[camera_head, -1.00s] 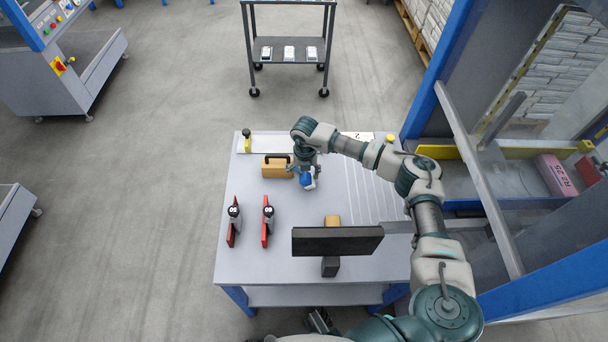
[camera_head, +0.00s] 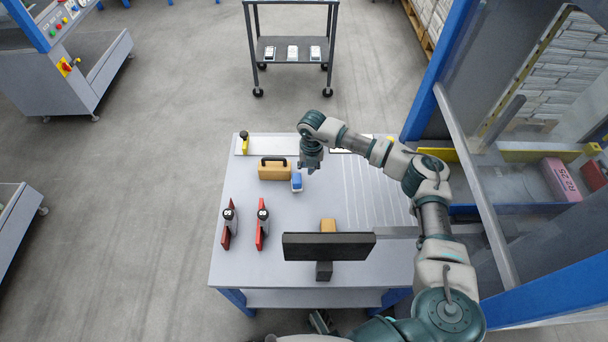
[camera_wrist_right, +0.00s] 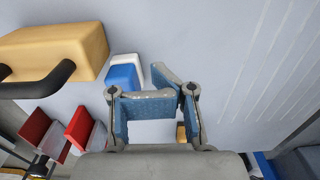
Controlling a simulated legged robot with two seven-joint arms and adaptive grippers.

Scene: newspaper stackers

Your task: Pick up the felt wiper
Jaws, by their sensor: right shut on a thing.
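I take the small blue-and-white block (camera_head: 296,182) to be the felt wiper. It is on the table beside the tan block with a black handle, below and left of my right gripper (camera_head: 311,168). In the right wrist view, the blue-and-white block (camera_wrist_right: 125,75) shows beyond the left finger, apart from the fingertips and partly covered. My right gripper (camera_wrist_right: 172,95) has its blue-padded fingers curled in, with their tips together. What they close on cannot be made out. My left gripper is not seen.
The tan handled block (camera_head: 274,172) is close on the left. Two red-plated tools (camera_head: 228,225) (camera_head: 262,225) stand nearer. A dark flat panel (camera_head: 328,246) and small tan block (camera_head: 328,225) are at the front. The grooved right part of the table (camera_head: 375,200) is clear.

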